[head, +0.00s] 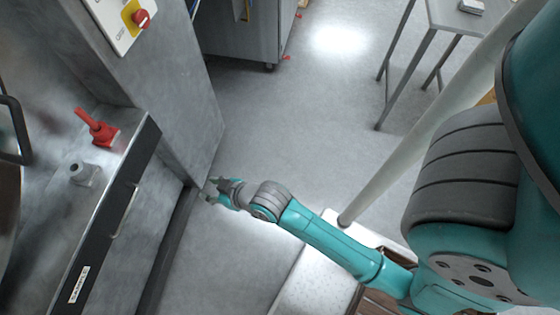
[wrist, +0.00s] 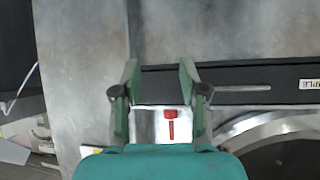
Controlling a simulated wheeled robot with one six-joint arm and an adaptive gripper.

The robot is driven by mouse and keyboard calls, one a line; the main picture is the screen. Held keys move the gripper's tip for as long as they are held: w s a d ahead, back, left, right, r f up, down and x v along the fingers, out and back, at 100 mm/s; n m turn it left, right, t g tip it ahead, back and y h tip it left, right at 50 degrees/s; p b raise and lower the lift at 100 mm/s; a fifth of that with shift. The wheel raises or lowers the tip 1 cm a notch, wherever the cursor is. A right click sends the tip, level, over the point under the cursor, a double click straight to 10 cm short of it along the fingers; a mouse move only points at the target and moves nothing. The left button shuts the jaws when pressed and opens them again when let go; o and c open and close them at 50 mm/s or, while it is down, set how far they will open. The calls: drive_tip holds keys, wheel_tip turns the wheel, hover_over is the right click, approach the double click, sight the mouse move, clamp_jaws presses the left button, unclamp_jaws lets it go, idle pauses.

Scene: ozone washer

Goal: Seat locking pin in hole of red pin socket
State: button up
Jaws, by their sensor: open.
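The red pin socket (head: 105,134) sits on the steel ledge of the machine at the left of the head view. A red rod (head: 86,118) slants up and left from it; I cannot tell whether this is the locking pin or part of the socket. In the wrist view a red piece with a wide head and narrow stem (wrist: 171,114) shows between my fingers, beyond them and untouched. My gripper (head: 208,191) is open and empty, out in front of the machine, right of and apart from the socket. Its fingers also show in the wrist view (wrist: 159,78).
A grey socket (head: 84,173) stands on the same ledge, nearer than the red one. A dark front strip (head: 115,215) with a bar handle edges the machine. A steel column (head: 165,85) rises behind. A table (head: 455,15) stands at back right; the floor between is clear.

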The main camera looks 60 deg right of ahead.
drive_tip(key=s+d+r+t+h, duration=0.1)
drive_tip(key=s+r+t, duration=0.15)
drive_tip(key=s, duration=1.45)
drive_tip(key=s+r+t, duration=0.1)
drive_tip(key=s+r, duration=0.8)
drive_tip(key=s, duration=0.2)
drive_tip(key=shift+d+m, duration=0.25)
drive_tip(key=shift+m, duration=0.15)
